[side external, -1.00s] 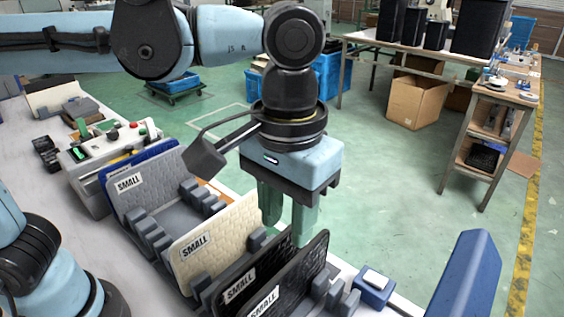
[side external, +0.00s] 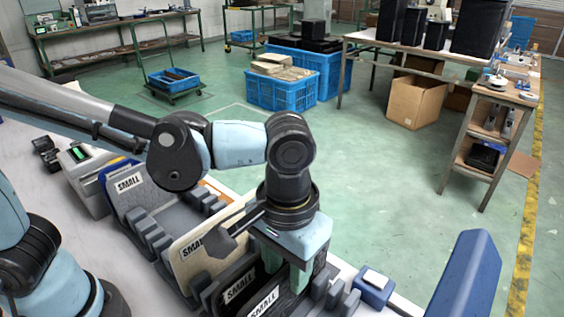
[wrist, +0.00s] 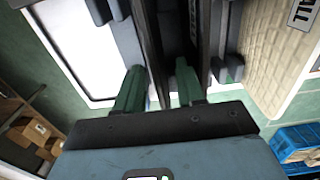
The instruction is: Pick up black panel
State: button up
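Two black panels labelled SMALL stand upright in the grey holder, a rear one (side external: 232,294) and a front one (side external: 283,290). My gripper (side external: 285,268) is low at their upper edges, its green fingers pointing down. In the wrist view, my gripper (wrist: 160,85) is open. The edge of one black panel (wrist: 150,40) lies between the fingers, with a gap visible beside the right finger. The other black panel (wrist: 204,40) is just outside the right finger. Contact with either panel cannot be told.
A cream panel (side external: 193,262) stands behind the black ones, and a grey panel (side external: 128,190) farther back. A blue box (side external: 374,287) and a tall blue piece (side external: 465,280) are at the right. Grey slotted supports flank the panels closely.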

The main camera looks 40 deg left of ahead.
send_over(287, 314)
jog(key=shift+w+a+f, duration=0.1)
jog(key=shift+f, duration=1.15)
jog(key=shift+w+a+f, duration=0.1)
jog(key=shift+f, duration=1.15)
grip_shut()
